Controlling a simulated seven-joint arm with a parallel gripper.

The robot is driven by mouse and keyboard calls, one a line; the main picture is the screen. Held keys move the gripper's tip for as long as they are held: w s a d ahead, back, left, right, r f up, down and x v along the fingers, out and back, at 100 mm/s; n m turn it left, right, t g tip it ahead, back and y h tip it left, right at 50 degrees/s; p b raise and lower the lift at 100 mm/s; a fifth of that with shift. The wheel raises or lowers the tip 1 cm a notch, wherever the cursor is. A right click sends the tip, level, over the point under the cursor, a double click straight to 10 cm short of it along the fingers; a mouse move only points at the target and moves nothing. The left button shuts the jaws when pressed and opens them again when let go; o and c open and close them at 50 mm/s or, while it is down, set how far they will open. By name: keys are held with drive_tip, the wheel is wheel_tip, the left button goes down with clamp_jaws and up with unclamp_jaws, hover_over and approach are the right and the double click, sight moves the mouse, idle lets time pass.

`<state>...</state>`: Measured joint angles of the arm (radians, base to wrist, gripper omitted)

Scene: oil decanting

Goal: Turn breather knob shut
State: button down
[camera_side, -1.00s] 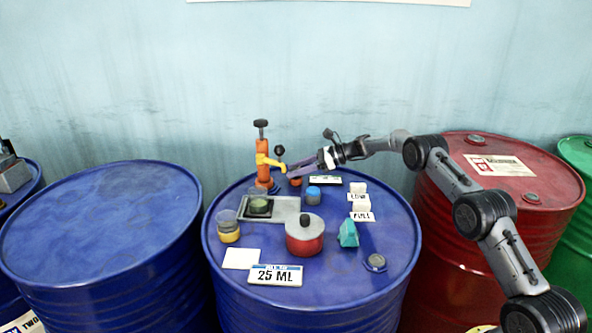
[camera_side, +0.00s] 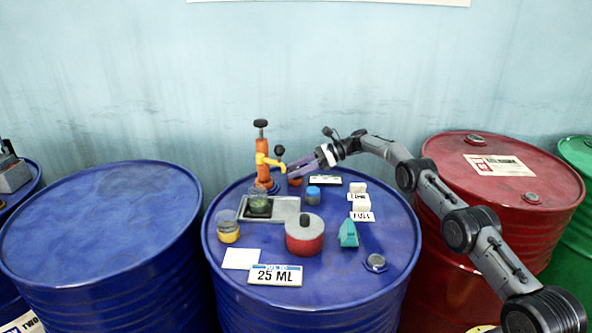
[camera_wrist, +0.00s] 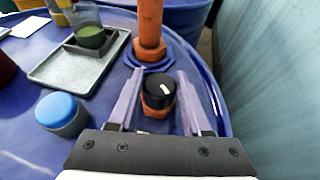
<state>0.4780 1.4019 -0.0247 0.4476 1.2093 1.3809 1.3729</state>
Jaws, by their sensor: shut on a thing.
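The breather knob (camera_wrist: 155,92) is a black round cap with a short white mark on an orange base; the mark slants toward the lower right in the wrist view. My gripper (camera_wrist: 158,84) has its two purple fingers on either side of the knob and is shut on it. In the side view my gripper (camera_side: 308,168) reaches in from the right, low over the drum top. There the orange base (camera_side: 295,182) shows just below the fingers, and the black cap is hidden.
The orange tap post (camera_side: 266,160) with its yellow spout stands close beside the fingers. A glass of green oil (camera_side: 258,206) sits on the grey tray (camera_side: 286,208). A blue-lidded jar (camera_side: 313,194), a red pot (camera_side: 304,238) and white blocks stand nearer on the blue drum.

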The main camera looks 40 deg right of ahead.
drive_tip(key=shift+r, duration=0.1)
drive_tip(key=shift+c, duration=1.7)
unclamp_jaws()
drive_tip(key=v, duration=1.3)
drive_tip(key=shift+s+d, duration=0.25)
drive_tip(key=shift+d, duration=0.05)
